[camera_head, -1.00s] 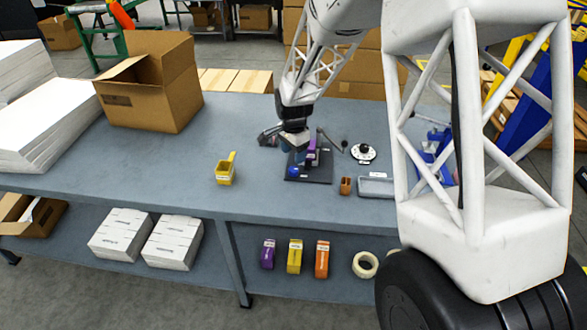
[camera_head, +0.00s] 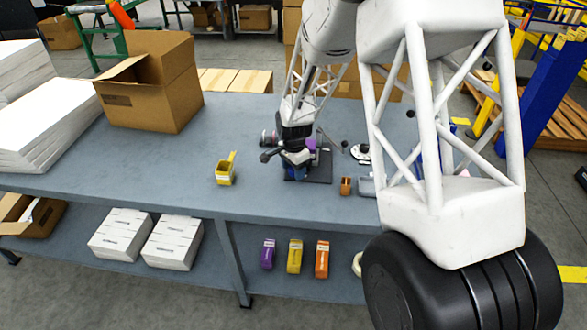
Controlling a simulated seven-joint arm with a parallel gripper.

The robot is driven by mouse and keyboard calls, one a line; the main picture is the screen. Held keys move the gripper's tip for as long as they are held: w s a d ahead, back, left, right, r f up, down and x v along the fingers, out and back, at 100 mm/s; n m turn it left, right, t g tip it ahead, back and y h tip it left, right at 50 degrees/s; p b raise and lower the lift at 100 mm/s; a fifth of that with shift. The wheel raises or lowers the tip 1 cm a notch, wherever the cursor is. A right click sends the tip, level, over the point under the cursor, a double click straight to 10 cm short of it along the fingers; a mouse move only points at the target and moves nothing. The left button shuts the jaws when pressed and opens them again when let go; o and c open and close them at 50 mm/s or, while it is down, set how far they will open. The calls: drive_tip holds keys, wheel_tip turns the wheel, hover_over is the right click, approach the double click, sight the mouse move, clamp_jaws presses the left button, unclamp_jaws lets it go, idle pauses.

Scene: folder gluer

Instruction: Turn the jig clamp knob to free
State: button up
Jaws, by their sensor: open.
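My gripper (camera_head: 296,170) is open at the jig, low over its dark base plate (camera_head: 318,180) on the grey-blue bench. A purple part (camera_head: 311,145) of the jig shows just behind and right of my gripper. The blue knob seen earlier at the left front of the plate is now largely covered by my gripper, so I cannot tell whether the jaws touch it. A white round dial plate with a black centre (camera_head: 360,152) lies to the right, partly hidden by my arm.
A yellow holder (camera_head: 226,170) stands left of the jig. A small brown block (camera_head: 346,186) and a grey tray (camera_head: 367,187), partly covered by my arm, lie right. An open cardboard box (camera_head: 150,95) is at the back left. The bench's left middle is clear.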

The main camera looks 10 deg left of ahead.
drive_tip(key=c, duration=0.9)
drive_tip(key=shift+n, duration=0.4)
drive_tip(key=n, duration=0.3)
drive_tip(key=shift+n, duration=0.3)
drive_tip(key=n, duration=0.4)
drive_tip(key=shift+n, duration=0.3)
drive_tip(key=n, duration=0.8)
drive_tip(key=shift+n, duration=0.4)
